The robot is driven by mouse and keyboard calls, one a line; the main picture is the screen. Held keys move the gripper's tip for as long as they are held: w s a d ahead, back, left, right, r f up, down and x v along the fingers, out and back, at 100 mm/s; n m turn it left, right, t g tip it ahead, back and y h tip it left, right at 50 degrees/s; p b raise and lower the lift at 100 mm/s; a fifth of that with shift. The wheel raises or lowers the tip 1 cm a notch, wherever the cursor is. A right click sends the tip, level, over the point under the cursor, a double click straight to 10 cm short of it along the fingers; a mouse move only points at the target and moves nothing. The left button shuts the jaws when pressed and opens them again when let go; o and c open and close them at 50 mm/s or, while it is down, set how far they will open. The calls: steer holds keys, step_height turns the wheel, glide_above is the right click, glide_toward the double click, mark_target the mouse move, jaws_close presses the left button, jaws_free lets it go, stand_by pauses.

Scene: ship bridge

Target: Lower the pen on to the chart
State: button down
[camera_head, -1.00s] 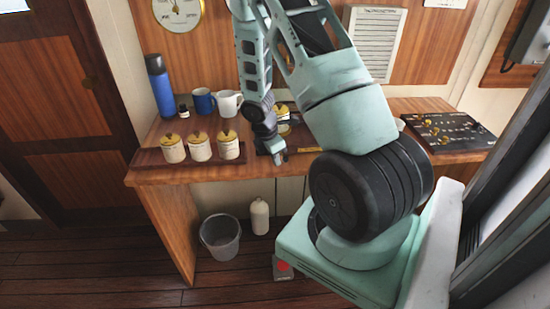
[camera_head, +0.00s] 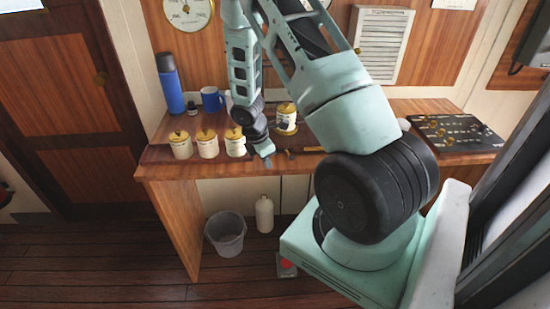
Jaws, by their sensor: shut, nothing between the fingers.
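My gripper (camera_head: 266,160) hangs from my arm over the front edge of the wooden desk (camera_head: 190,171), just right of the rightmost lidded canister. It is small in this view; it is shut and empty. I cannot make out a pen or a chart; my arm hides part of the desk top. A thin yellowish item (camera_head: 306,150) lies on the desk to the right of my gripper, too small to identify.
Three cream canisters (camera_head: 207,145) with yellow lids stand in a row on the left. Behind them are a blue flask (camera_head: 170,84) and a blue mug (camera_head: 212,99). A switch panel (camera_head: 455,134) is at right. A bucket (camera_head: 226,233) stands below.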

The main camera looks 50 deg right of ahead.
steer(key=s+v, duration=0.1)
steer(key=v, duration=0.8)
steer(key=shift+w+r+b, duration=0.35)
steer(key=shift+w+r, duration=0.15)
steer(key=s+a+r+m+t+y, duration=0.15)
steer(key=a+r, duration=0.25)
steer(key=a, duration=0.8)
steer(key=s+a+r+m, duration=0.15)
steer(key=a+r, duration=0.25)
steer(key=a, duration=0.9)
steer(key=s+a+r+m+y, duration=0.1)
steer(key=s+a+r, duration=0.3)
steer(key=s+a, duration=0.9)
steer(key=s+m, duration=0.1)
steer(key=s, duration=0.2)
steer(key=shift+r+y, duration=0.25)
steer(key=shift+y, duration=0.1)
steer(key=shift+w, duration=0.1)
